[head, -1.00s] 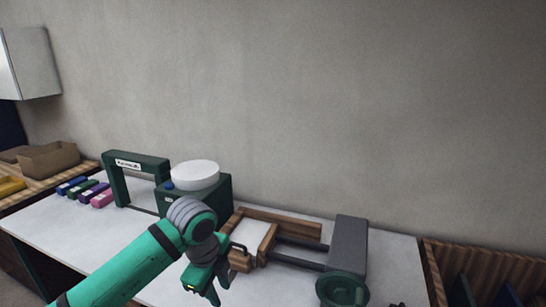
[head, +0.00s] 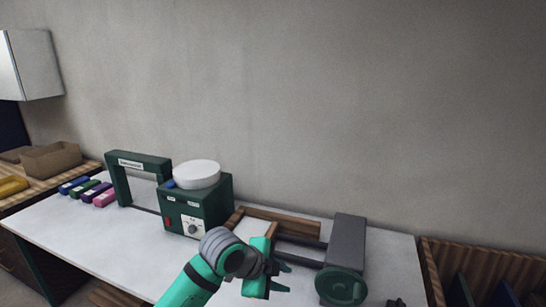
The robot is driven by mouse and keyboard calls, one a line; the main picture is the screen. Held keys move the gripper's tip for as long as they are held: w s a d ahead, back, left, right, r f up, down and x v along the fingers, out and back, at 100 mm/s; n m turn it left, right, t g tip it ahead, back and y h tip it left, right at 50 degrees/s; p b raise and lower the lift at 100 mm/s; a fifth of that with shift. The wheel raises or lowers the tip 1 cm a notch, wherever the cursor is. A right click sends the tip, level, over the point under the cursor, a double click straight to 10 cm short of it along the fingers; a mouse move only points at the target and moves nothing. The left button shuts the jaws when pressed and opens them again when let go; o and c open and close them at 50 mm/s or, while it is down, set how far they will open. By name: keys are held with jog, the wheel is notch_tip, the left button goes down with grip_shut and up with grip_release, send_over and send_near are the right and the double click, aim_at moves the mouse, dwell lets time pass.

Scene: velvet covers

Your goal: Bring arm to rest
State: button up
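My gripper (head: 283,277) shows in the head view at the lower middle, at the end of my green arm. Its fingers are spread apart and nothing shows between them. It is in front of a wooden frame with dark rails (head: 288,218) and left of a dark green round piece (head: 342,286). My arm hides part of the wooden frame.
The white worktop (head: 75,236) is clear at the left front. A green box with a dial (head: 210,208) and white round top stands behind my arm. A green arch (head: 138,161), several coloured blocks (head: 84,189) and a grey block (head: 347,242) stand around.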

jog(key=d+r+n+t+h, duration=0.1)
jog(key=d+n+t+h, duration=0.7)
jog(key=d, duration=0.6)
jog(key=s+a+f+n+t+y, duration=0.2)
jog(key=s+a+f+n+y, duration=0.2)
jog(key=s+f+n+y, duration=0.4)
jog(key=s+a+f+n+t+y, duration=0.2)
jog(key=s+a+f+n+y, duration=0.2)
jog(key=s+f+n, duration=0.55)
jog(key=s+a+f+m+g+y, duration=0.1)
jog(key=s+a, duration=0.3)
jog(key=s, duration=0.9)
jog(key=s+a+f+m, duration=0.1)
jog(key=s+a+m, duration=0.2)
jog(key=s, duration=1)
jog(key=shift+a+g+y, duration=0.4)
jog(key=shift+a, duration=0.3)
